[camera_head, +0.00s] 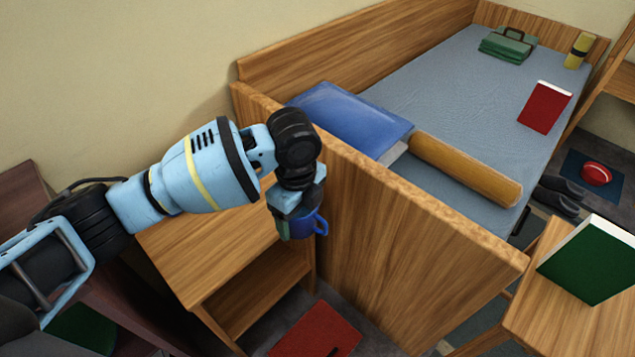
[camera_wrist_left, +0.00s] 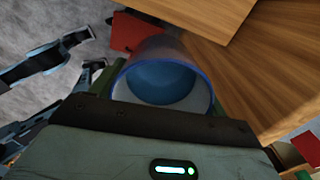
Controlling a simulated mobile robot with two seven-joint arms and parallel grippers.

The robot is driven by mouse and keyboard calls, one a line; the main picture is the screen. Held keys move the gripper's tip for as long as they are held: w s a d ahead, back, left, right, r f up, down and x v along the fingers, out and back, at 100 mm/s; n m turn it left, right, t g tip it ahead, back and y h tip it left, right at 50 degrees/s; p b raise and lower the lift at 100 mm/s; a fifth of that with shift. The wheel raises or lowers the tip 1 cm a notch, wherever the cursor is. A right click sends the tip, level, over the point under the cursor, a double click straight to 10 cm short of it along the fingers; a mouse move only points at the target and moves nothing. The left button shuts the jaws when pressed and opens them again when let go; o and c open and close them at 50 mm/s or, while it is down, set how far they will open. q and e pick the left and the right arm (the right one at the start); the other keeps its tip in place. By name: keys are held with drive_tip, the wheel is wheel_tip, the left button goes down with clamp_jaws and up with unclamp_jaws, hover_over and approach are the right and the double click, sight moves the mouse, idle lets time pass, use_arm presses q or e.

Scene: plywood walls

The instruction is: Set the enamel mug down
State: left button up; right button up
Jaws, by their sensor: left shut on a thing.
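A blue enamel mug (camera_head: 318,224) is held in my left gripper (camera_head: 297,225), beside the bed's wooden end panel in the head view. Its handle points right. In the left wrist view the mug (camera_wrist_left: 165,80) fills the space between the fingers, and I look into its blue and white inside. The left gripper (camera_wrist_left: 160,100) is shut on it. The mug hangs in the air near the right edge of a small wooden table (camera_head: 205,240). Much of the mug is hidden by the gripper in the head view. My right gripper is not in view.
The bed's end panel (camera_head: 400,250) stands close to the right of the gripper. A red book (camera_head: 315,330) lies on the floor below. The small table's visible top looks bare.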

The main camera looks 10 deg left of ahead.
use_arm(q)
drive_tip(key=r+n, duration=0.1)
drive_tip(key=s+a+n, duration=0.1)
drive_tip(key=n, duration=0.1)
drive_tip(key=a+r+n, duration=0.1)
drive_tip(key=n, duration=0.1)
drive_tip(key=shift+s+r, duration=0.15)
drive_tip(key=shift+r, duration=0.15)
drive_tip(key=r+n, duration=0.1)
drive_tip(key=s+a+n, duration=0.1)
drive_tip(key=n, duration=0.1)
drive_tip(key=shift+s+a+r+n, duration=0.1)
drive_tip(key=shift+s+r+n, duration=0.05)
drive_tip(key=shift+r+n, duration=0.2)
drive_tip(key=s+a+r+n, duration=0.5)
drive_tip(key=r+n, duration=0.1)
drive_tip(key=n, duration=0.8)
drive_tip(key=shift+s+r, duration=0.15)
drive_tip(key=shift+s, duration=0.2)
